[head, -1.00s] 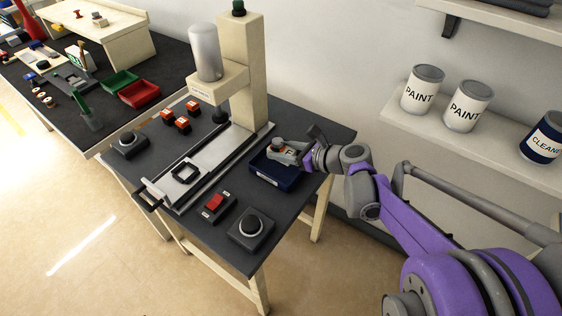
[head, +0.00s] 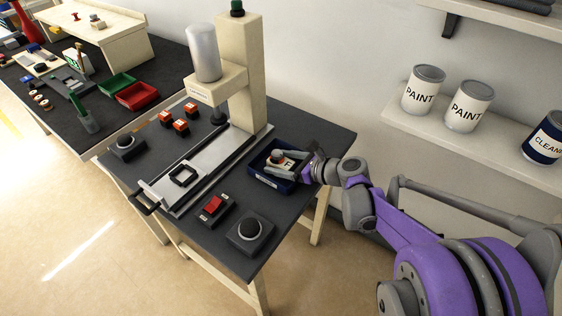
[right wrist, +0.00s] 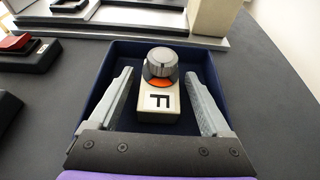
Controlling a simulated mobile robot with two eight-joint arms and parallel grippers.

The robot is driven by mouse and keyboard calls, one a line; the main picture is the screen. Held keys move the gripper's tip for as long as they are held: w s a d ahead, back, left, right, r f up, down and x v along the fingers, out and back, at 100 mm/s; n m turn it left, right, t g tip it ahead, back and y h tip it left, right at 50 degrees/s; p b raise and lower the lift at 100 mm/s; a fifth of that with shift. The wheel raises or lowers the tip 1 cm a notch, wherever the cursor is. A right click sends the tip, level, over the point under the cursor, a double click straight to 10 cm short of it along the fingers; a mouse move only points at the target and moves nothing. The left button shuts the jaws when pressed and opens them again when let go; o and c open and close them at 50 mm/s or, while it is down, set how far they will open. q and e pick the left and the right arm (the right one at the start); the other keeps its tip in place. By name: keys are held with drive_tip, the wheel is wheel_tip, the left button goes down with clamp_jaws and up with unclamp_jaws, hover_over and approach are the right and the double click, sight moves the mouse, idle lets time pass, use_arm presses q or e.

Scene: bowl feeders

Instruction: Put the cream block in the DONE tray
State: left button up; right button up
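The cream block (right wrist: 158,112) has a black F label, an orange band and a dark grey knob on top. It sits inside the dark blue tray (head: 262,178), also in the right wrist view (right wrist: 88,107); the tray's front label is too small to read. In the head view the block (head: 287,162) is partly covered by my right gripper (head: 282,164). The right gripper is open, one finger on each side of the block, with gaps showing in the right wrist view. My left gripper is not in view.
A press with a silver slide (head: 205,165) stands left of the tray. A red switch (head: 213,206) and a black round knob box (head: 250,231) sit nearer the front. Red-topped blocks (head: 180,125) are at the back left. Paint cans (head: 467,104) stand on a wall shelf.

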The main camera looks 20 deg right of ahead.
drive_tip(key=shift+r, duration=0.15)
drive_tip(key=shift+s+d+r, duration=0.2)
drive_tip(key=shift+s, duration=0.05)
drive_tip(key=p+v, duration=0.2)
drive_tip(key=v, duration=0.9)
drive_tip(key=shift+s, duration=0.2)
